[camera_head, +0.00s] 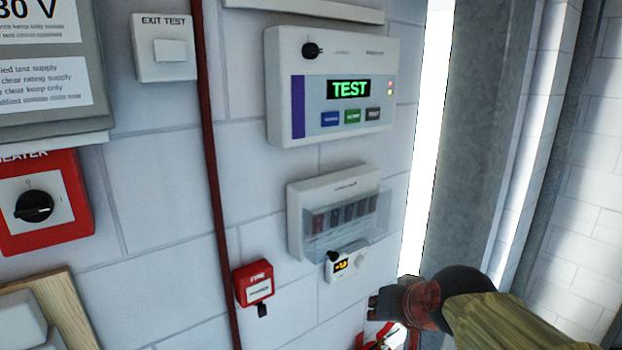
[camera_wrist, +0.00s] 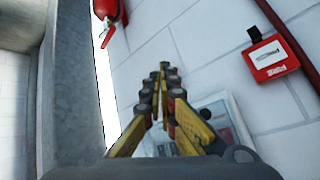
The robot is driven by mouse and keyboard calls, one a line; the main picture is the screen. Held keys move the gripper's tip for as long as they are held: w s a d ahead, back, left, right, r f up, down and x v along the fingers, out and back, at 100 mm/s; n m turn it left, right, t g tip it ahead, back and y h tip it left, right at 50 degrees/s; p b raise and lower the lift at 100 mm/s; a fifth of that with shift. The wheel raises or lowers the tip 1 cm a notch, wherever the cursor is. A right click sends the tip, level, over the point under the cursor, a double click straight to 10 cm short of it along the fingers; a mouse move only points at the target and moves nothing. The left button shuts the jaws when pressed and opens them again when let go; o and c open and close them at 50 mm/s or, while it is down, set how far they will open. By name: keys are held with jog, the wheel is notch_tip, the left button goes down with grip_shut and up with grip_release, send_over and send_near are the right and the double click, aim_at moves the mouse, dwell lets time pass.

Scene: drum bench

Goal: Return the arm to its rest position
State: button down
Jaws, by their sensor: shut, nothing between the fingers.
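My gripper (camera_wrist: 162,72) shows in the wrist view with its yellow and dark fingers closed together at the tips and nothing between them. The fingers are in front of the white tiled wall and touch nothing that I can see. In the head view my arm (camera_head: 490,315) enters from the lower right, with its end low in front of the wall, below and right of the small fuse panel (camera_head: 335,215). The fingers cannot be made out clearly there.
A control panel reading TEST (camera_head: 348,88) hangs above the fuse panel. A red call point (camera_head: 254,283) sits beside a red pipe (camera_head: 215,190). A red extinguisher (camera_wrist: 110,10) shows in the wrist view. A grey column (camera_head: 465,150) stands right of the wall.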

jog(key=s+d+f+g+h+b, duration=0.1)
jog(key=s+d+f+b, duration=0.2)
jog(key=s+f+b, duration=0.4)
jog(key=s+d+f+n+g+h+b, duration=0.1)
jog(key=s+d+f+g+b, duration=0.1)
jog(key=s+f+b, duration=0.6)
jog(key=s+d+f, duration=0.1)
jog(key=s+f, duration=0.4)
jog(key=f, duration=0.4)
jog(key=shift+s+f, duration=0.2)
jog(key=shift+s, duration=0.1)
jog(key=c, duration=2.6)
grip_release()
jog(key=shift+r, duration=0.1)
